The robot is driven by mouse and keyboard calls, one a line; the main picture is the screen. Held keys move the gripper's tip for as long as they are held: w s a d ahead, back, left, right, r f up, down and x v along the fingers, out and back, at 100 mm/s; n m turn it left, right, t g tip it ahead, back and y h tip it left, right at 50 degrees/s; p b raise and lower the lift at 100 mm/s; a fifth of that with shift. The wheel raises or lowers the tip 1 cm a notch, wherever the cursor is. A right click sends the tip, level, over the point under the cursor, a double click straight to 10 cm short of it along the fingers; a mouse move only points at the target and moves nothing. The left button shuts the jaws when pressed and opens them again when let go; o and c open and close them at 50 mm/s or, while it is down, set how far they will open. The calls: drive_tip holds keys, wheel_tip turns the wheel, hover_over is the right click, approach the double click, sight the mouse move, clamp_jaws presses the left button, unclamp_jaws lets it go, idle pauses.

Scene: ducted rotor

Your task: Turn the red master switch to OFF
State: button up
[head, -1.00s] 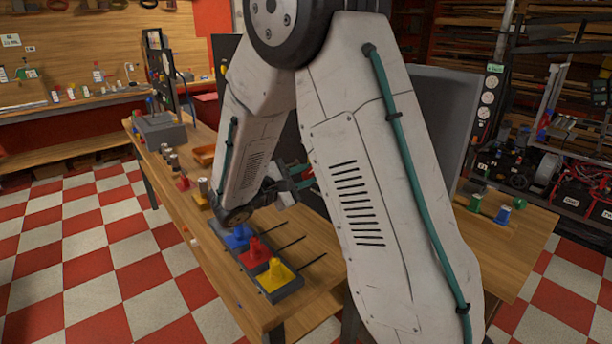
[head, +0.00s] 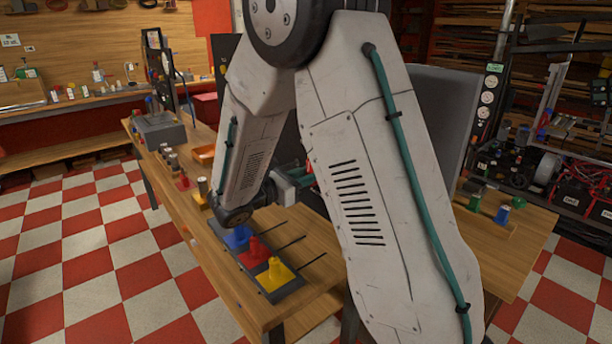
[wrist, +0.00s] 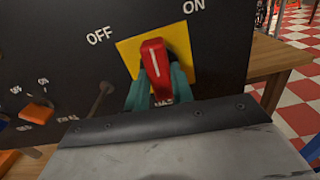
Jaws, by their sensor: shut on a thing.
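The red master switch (wrist: 153,58) is a red knob with a white line, on a yellow plate (wrist: 180,37) on a black panel (wrist: 60,50). OFF is printed to its upper left and ON to its upper right in the wrist view. The white line points roughly between the two labels. My gripper (wrist: 158,84) has its teal fingers on both sides of the knob, shut on it. In the head view my gripper (head: 292,183) shows partly, and my arm hides the switch.
An orange lever (wrist: 36,113) and a toggle (wrist: 102,92) sit on the same panel, left of my gripper. On the wooden bench (head: 190,215), a tray holds blue, red and yellow pieces (head: 275,272). Checkered floor is open to the left.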

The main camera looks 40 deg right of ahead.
drive_tip(key=shift+s+n, duration=0.1)
drive_tip(key=shift+n, duration=4.8)
drive_tip(key=o, duration=1)
drive_tip(key=shift+a, duration=0.1)
drive_tip(key=a, duration=0.7)
drive_tip(key=shift+s+a, duration=0.1)
drive_tip(key=shift+a, duration=0.25)
